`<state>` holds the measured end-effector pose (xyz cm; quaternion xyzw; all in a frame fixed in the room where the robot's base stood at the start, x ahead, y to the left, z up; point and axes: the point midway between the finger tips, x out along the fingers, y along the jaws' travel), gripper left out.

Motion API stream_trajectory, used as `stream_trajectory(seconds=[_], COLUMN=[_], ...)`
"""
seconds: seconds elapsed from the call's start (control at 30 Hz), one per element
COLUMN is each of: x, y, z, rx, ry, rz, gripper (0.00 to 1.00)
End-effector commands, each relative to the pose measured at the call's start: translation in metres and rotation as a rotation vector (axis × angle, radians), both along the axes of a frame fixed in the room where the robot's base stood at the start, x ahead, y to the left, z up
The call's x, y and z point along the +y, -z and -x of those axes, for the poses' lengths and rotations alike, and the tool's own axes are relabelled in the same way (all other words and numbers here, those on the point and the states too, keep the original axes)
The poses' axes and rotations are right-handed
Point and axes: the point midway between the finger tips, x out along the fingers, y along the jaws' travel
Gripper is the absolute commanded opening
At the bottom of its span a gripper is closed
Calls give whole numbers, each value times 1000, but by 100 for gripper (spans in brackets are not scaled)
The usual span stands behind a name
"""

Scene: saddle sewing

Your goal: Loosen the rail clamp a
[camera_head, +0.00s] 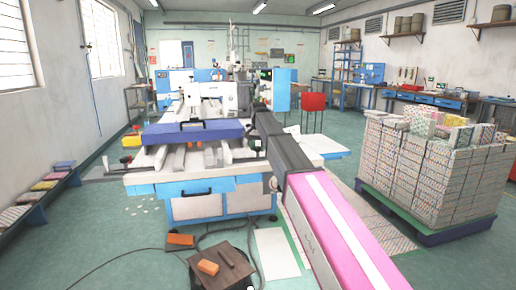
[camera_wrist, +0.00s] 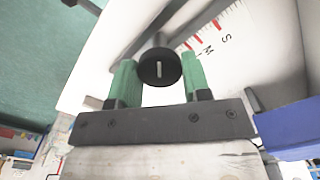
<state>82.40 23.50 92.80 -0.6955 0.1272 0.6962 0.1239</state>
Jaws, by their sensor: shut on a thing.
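In the wrist view, a round black knob (camera_wrist: 158,70) with a pale line across its face sits on a short grey stem; I take it to be the rail clamp a. My gripper (camera_wrist: 159,60) has two green fingers, one on each side of the knob, and is shut on it. The knob is at a white plate (camera_wrist: 265,60) with red marks and the letters S and M. In the head view, my pink and grey arm reaches to the right side of the sewing machine bench (camera_head: 190,188); my gripper and the knob are hidden there.
A blue padded block (camera_head: 193,132) lies across the rails of the bench; a blue part (camera_wrist: 290,128) shows at the right in the wrist view. A pallet of stacked blocks (camera_head: 430,180) stands at the right.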

Motion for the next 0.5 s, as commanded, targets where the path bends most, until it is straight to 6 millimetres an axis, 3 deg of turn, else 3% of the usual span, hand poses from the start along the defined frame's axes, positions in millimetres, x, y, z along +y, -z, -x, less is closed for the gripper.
stream_trajectory(seconds=[0.5], x=[1], y=[0], z=[0], rx=[0], ry=[-492], rz=[0], gripper=[20])
